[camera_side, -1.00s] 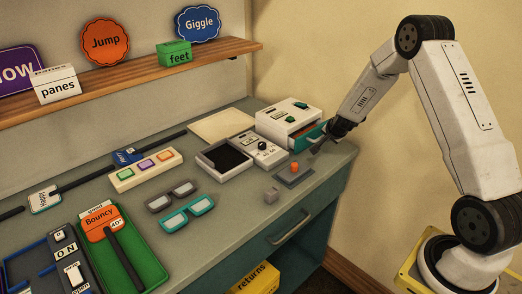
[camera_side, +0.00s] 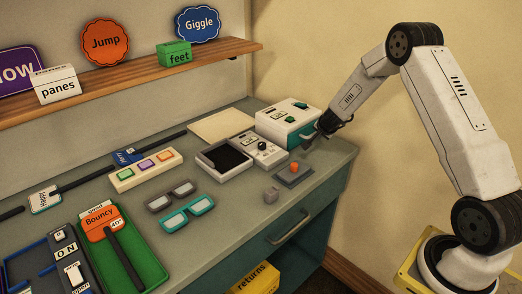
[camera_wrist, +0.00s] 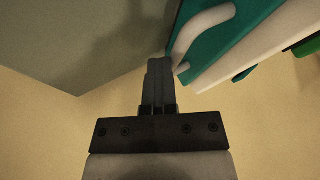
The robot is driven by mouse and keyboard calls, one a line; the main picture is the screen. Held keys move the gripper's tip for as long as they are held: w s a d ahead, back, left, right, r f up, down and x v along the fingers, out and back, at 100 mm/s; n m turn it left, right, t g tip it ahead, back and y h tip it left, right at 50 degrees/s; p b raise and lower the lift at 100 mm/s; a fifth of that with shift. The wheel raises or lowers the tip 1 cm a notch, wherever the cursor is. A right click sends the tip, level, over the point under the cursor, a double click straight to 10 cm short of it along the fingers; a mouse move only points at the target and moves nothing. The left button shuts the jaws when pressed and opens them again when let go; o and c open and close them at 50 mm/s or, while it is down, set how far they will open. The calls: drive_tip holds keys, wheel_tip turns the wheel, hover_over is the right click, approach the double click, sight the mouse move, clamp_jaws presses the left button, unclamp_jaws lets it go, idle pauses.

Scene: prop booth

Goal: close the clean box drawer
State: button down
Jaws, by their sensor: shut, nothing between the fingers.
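The clean box (camera_side: 283,115) is a white box with green pieces on top, at the back right of the counter. Its teal drawer front (camera_side: 300,136) with a pale handle (camera_side: 308,143) sits against the box, and no open drawer inside shows. My gripper (camera_side: 321,128) is shut and empty at the right end of the drawer front. In the wrist view my gripper (camera_wrist: 158,64) has its tips beside the curved handle (camera_wrist: 208,28) and the teal front (camera_wrist: 190,15), close to or touching it. The white box body (camera_wrist: 262,40) is behind the teal front.
A grey plate with an orange button (camera_side: 294,168) lies just in front of the box. A white panel with a knob (camera_side: 262,149) and a black-screened tray (camera_side: 224,158) are to its left. The counter's right edge (camera_side: 345,165) is close to my gripper.

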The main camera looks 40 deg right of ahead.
idle(0.6)
drive_tip(key=shift+s+f, duration=0.2)
drive_tip(key=shift+s, duration=0.8)
drive_tip(key=shift+s+f, duration=0.15)
drive_tip(key=shift+s, duration=0.8)
drive_tip(key=v, duration=1)
drive_tip(key=s+a+r+n+y, duration=0.15)
drive_tip(key=a+n, duration=0.25)
drive_tip(key=a, duration=0.4)
drive_tip(key=s+a+r+n+y, duration=0.1)
drive_tip(key=s+a+n+y, duration=0.15)
drive_tip(key=a+n, duration=0.45)
drive_tip(key=s+a+n+g+y, duration=0.1)
drive_tip(key=s+a+n+g, duration=0.2)
drive_tip(key=s+a, duration=0.7)
drive_tip(key=shift+f+n+g, duration=0.2)
drive_tip(key=shift+n+g, duration=0.2)
drive_tip(key=shift+n, duration=0.8)
